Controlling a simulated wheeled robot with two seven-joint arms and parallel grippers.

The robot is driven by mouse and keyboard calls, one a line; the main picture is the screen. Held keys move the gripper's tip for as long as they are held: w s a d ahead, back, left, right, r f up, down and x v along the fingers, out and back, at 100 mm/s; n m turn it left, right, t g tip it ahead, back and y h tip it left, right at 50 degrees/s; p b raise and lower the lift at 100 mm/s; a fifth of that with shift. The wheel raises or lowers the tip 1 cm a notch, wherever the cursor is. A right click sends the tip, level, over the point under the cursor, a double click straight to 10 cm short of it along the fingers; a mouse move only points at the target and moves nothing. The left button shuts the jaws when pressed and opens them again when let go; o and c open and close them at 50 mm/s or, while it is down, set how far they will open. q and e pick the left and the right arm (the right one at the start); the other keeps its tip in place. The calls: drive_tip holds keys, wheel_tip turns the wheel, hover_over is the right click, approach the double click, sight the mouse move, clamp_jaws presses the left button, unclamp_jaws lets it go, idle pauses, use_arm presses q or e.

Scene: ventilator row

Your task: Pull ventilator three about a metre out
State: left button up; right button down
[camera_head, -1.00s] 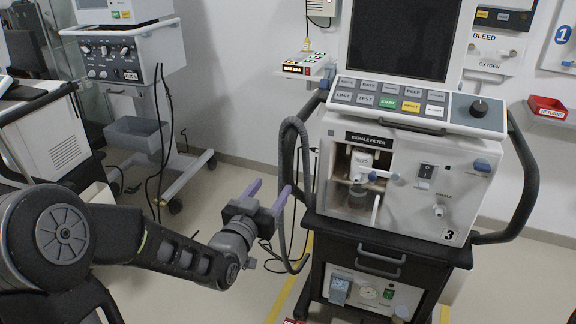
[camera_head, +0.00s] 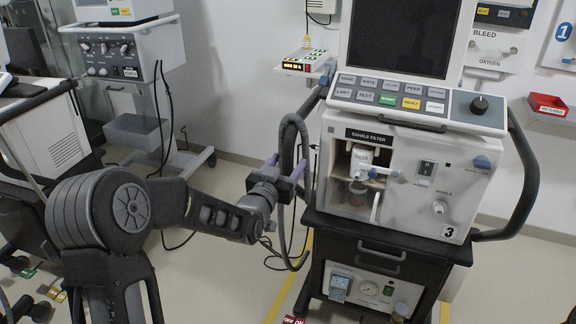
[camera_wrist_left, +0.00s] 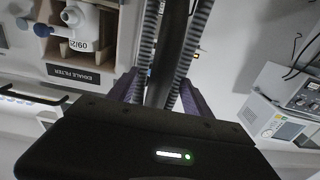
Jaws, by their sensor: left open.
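Ventilator three (camera_head: 398,214) stands right of centre in the head view, upright, with a "3" label at its lower right front. Its exhale filter label also shows in the wrist view (camera_wrist_left: 73,74). My left gripper (camera_head: 285,167) is open at the ventilator's left side, by the looped grey hose (camera_head: 283,142). In the left wrist view, a dark bar (camera_wrist_left: 168,55), apparently the side handle, and ribbed hose (camera_wrist_left: 192,52) run between the purple fingers. The fingers are not closed on them. My right gripper is out of view.
Another ventilator (camera_head: 118,60) on a wheeled stand is at the back left. A red tray (camera_head: 547,105) is on the right wall. Bare floor with yellow lines (camera_head: 291,285) lies left of ventilator three.

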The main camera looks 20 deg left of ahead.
use_arm(q)
drive_tip(key=shift+w, duration=0.65)
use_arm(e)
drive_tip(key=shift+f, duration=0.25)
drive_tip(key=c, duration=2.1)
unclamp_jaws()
